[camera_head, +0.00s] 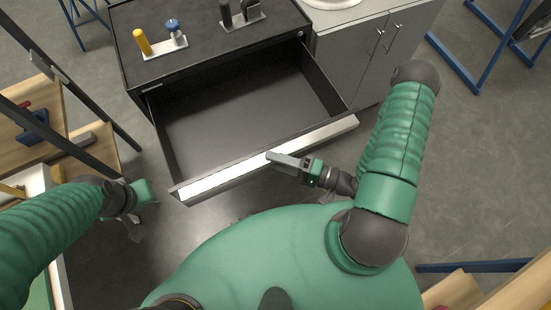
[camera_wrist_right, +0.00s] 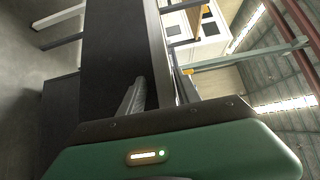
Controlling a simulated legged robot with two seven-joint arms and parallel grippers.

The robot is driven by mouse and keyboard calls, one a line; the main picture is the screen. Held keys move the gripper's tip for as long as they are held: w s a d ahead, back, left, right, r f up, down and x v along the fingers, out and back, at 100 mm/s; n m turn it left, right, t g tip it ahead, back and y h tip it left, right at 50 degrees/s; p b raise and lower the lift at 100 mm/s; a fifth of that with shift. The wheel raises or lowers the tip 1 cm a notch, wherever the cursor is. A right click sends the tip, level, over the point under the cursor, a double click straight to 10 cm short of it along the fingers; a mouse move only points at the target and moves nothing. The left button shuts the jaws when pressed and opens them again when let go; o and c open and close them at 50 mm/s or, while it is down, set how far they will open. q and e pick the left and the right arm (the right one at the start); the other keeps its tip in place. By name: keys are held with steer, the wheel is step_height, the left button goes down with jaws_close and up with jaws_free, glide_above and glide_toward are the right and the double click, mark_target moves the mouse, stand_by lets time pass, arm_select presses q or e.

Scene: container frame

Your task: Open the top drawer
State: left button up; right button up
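The top drawer (camera_head: 240,107) of a dark cabinet is pulled far out, and its black interior looks empty. Its front has a pale strip (camera_head: 220,179) along the near edge. My right gripper (camera_head: 280,158) is at this front, right of its middle, with a finger over the strip. In the right wrist view my right gripper's fingers (camera_wrist_right: 160,85) stand apart, with a dark panel edge between them; contact on both sides is unclear. My left gripper (camera_head: 137,228) hangs low at the left, away from the drawer; its fingers are too small and dark to read.
The cabinet top (camera_head: 205,45) carries a yellow-handled tool (camera_head: 142,42), a blue-topped piece (camera_head: 173,27) and dark tools in holders. A grey cupboard (camera_head: 370,50) adjoins at right. Wooden shelves (camera_head: 85,150) stand at left.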

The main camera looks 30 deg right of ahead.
steer(key=shift+r, duration=0.15)
steer(key=b+v, duration=0.1)
steer(key=v, duration=1.6)
steer(key=shift+w, duration=0.1)
